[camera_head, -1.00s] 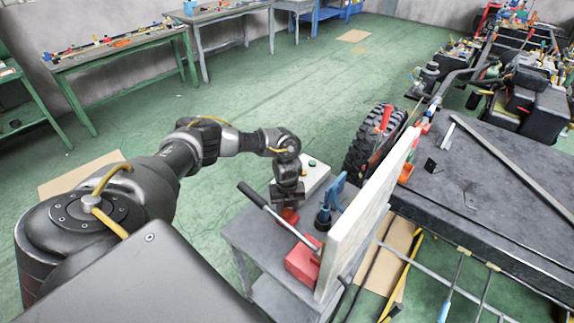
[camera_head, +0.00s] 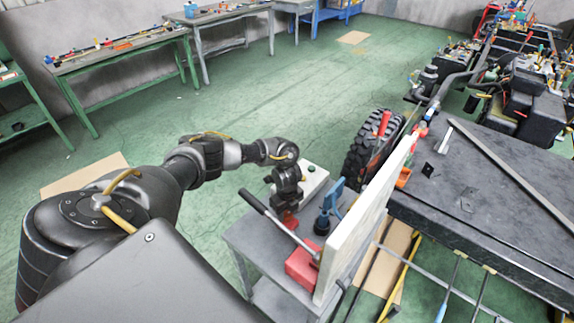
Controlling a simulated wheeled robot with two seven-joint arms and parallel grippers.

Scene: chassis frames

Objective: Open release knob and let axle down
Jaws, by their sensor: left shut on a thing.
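A red hydraulic pump box (camera_head: 301,265) with a long black-and-silver lever (camera_head: 275,222) sits on a small grey cart (camera_head: 256,243). My left gripper (camera_head: 287,214) reaches down over the cart, behind the lever, at a red part (camera_head: 289,221) that it largely hides. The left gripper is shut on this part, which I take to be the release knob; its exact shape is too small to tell. My right gripper is not in view. I cannot make out the axle clearly; a black tyre (camera_head: 362,152) stands beyond the cart.
A blue tool (camera_head: 327,208) and a white box with a green button (camera_head: 313,178) stand on the cart. An upright pale panel (camera_head: 358,238) stands along its right side. A dark workbench (camera_head: 480,190) fills the right. Green floor lies open at the left.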

